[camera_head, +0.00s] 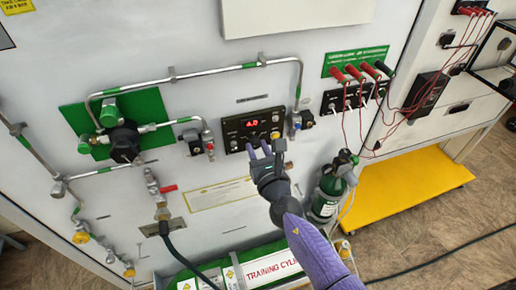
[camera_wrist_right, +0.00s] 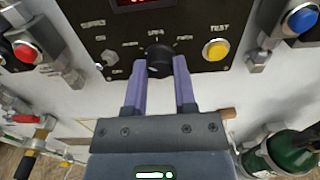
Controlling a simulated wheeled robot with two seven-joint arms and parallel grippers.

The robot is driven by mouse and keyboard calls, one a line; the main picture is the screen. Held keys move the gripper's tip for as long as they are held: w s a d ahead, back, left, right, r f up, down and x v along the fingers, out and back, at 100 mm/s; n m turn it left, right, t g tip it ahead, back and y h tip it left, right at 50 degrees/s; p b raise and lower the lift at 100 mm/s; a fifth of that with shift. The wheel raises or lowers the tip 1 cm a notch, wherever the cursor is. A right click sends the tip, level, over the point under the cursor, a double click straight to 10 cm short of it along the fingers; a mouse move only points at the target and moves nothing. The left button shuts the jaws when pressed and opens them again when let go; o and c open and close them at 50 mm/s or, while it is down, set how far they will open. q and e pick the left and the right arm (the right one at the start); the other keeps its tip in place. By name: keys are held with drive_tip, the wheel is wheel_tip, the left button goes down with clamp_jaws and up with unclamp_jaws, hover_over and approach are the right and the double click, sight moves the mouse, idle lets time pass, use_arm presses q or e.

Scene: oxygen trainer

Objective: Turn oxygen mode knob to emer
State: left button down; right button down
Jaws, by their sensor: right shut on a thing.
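The oxygen mode knob (camera_wrist_right: 159,62) is a black round knob on a black control panel (camera_head: 234,134) with a red lit display. In the right wrist view it sits between the fingertips of my right gripper (camera_wrist_right: 159,72), which is shut on it. Small white labels stand left of, above and right of the knob; I cannot read them surely, nor the pointer's direction. In the head view my right gripper (camera_head: 259,152) reaches up to the panel's lower edge and hides the knob. My left gripper is not in view.
A yellow TEST button (camera_wrist_right: 215,49) is close right of the knob, and a toggle switch (camera_wrist_right: 110,58) is to its left. Pipes and valves flank the panel. A green cylinder (camera_head: 327,190) stands below right, near a yellow platform (camera_head: 410,190).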

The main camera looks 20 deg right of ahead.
idle(0.4)
drive_tip(key=m+b, duration=0.1)
drive_tip(key=m, duration=0.5)
drive_tip(key=shift+f, duration=0.1)
drive_tip(key=m+b, duration=0.1)
drive_tip(key=m, duration=1)
drive_tip(key=shift+b, duration=0.4)
drive_tip(key=m, duration=0.4)
drive_tip(key=shift+m, duration=0.6)
drive_tip(key=shift+c, duration=2.1)
unclamp_jaws()
